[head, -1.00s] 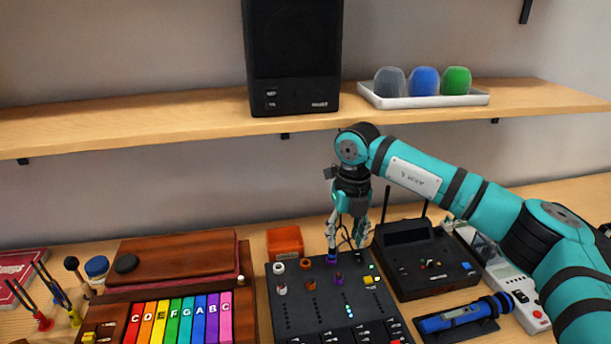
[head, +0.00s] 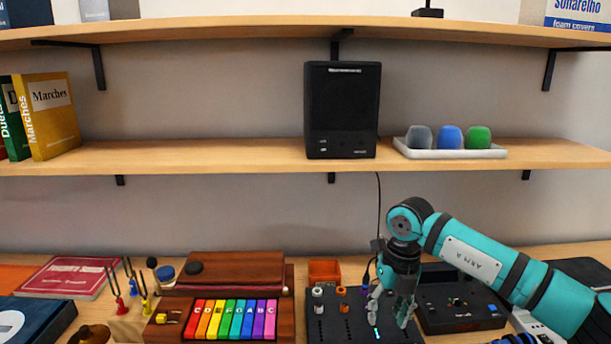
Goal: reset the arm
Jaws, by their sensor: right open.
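My right arm, teal and black, comes in from the right in the head view. My right gripper (head: 391,308) points down over the black mixer panel (head: 330,328) on the table. Its fingers are open, and I see nothing held between them. The fingers hide part of the panel and its knobs. My left gripper is not in view.
A colored xylophone (head: 232,318) lies left of the panel, with tuning forks (head: 131,280) further left. An orange box (head: 324,272) stands behind the panel. A black device (head: 457,305) is to the right. The shelf above holds a speaker (head: 342,110) and a white tray (head: 400,147).

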